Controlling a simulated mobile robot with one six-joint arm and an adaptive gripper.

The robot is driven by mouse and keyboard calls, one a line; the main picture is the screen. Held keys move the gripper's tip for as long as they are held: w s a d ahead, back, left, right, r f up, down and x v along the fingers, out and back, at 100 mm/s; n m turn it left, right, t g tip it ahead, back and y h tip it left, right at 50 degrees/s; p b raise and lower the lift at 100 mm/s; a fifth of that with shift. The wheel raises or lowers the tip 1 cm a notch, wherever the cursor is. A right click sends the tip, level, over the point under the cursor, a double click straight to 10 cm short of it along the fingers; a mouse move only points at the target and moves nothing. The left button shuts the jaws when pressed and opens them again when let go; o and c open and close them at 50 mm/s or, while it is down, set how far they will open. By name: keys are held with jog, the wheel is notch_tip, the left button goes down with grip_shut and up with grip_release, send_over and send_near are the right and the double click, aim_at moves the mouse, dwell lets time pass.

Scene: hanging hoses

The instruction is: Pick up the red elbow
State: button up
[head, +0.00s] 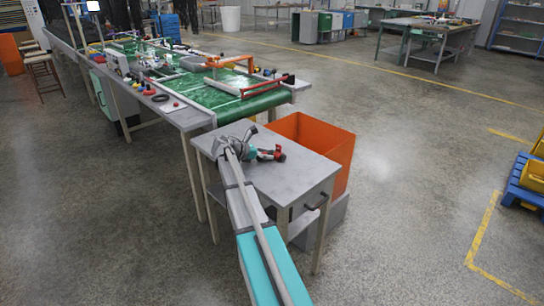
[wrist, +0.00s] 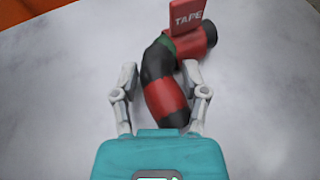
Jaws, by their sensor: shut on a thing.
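The red elbow (wrist: 163,95) is a bent pipe piece with red and black bands, and a green band near its bend. It lies on the grey table and also shows small in the head view (head: 273,154). My gripper (wrist: 159,74) is over it, with one finger on each side, shut on it. The right finger is against its side; a narrow gap seems to show at the left finger. The elbow's near end is partly hidden by my teal gripper body. In the head view my gripper (head: 250,146) is small and hard to make out.
A red block marked TAPE (wrist: 188,15) stands against the elbow's far end. The small grey table (head: 300,178) is otherwise bare. An orange bin (head: 325,146) stands behind it. A green conveyor bench (head: 215,95) lies beyond. Open floor is at the right.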

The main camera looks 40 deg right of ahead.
aim_at(266, 152)
jog(key=shift+r, duration=0.1)
dwell(0.3)
jog(key=shift+r+p, duration=0.2)
jog(key=shift+p, duration=0.15)
grip_shut()
notch_tip(266, 152, up, 3)
jog(key=shift+f+p, duration=0.2)
jog(key=shift+p, duration=1.05)
jog(key=s+a+r+p, duration=0.2)
jog(key=s+r+p, duration=0.3)
jog(key=s, duration=0.1)
jog(key=s+a+r+p, duration=0.3)
jog(key=s+r+p, duration=0.1)
jog(key=s, duration=0.3)
jog(key=shift+a+r+p, duration=0.25)
jog(key=shift+r+p, duration=0.15)
